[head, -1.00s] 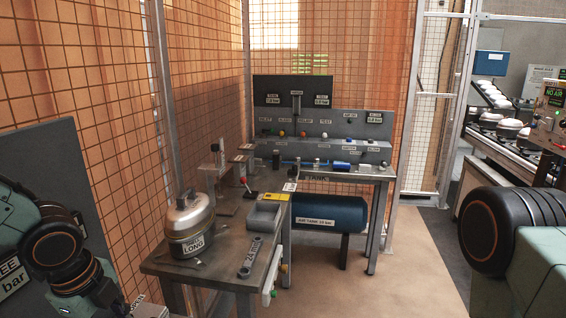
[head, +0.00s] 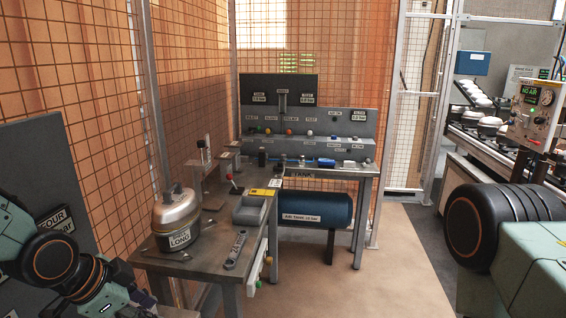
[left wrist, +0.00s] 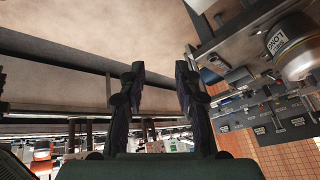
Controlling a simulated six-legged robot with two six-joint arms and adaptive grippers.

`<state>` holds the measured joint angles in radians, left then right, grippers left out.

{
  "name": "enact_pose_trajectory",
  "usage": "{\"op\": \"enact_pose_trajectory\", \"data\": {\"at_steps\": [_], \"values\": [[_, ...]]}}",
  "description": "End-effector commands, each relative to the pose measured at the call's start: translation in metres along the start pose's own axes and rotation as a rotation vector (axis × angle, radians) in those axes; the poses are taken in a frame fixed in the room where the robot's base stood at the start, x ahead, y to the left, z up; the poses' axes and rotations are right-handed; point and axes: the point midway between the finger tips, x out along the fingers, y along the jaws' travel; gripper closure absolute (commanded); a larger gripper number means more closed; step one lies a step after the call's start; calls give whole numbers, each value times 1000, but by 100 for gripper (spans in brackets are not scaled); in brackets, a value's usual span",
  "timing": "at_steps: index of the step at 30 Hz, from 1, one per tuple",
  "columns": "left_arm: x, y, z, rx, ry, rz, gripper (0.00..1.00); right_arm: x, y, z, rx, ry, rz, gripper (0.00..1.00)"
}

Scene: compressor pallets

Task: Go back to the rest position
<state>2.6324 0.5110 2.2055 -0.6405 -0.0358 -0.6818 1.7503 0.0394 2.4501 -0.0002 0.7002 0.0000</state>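My left arm comes in at the lower left of the head view, with its gripper cut off or hidden at the bottom edge. In the left wrist view my left gripper (left wrist: 159,82) shows two dark fingers standing apart with nothing between them. My right arm shows as a dark, ribbed joint and green link at the right of the head view. My right gripper is not in view. A silver pot marked LONG (head: 176,212) stands on the workbench (head: 205,258), well apart from my left gripper. The pot also shows in the left wrist view (left wrist: 297,50).
A blue air tank (head: 315,208) sits under the back bench. Mesh fencing (head: 95,110) stands at left and behind. A conveyor (head: 478,140) is at right. The floor (head: 375,270) between is clear.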

Motion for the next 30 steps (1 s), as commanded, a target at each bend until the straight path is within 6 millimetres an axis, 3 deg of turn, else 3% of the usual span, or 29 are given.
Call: {"op": "enact_pose_trajectory", "data": {"at_steps": [5,9,15,21,24,30], "values": [[64,45,25,-462,32,-11,67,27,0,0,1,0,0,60],[118,89,78,-802,-33,-65,67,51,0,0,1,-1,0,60],[168,165,170,-1032,-211,-148,67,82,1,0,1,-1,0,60],[188,246,244,-1023,-428,-124,67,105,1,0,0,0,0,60],[192,275,267,-999,-499,-88,67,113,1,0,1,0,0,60],[193,296,282,-992,-549,-62,67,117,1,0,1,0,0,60]]}}
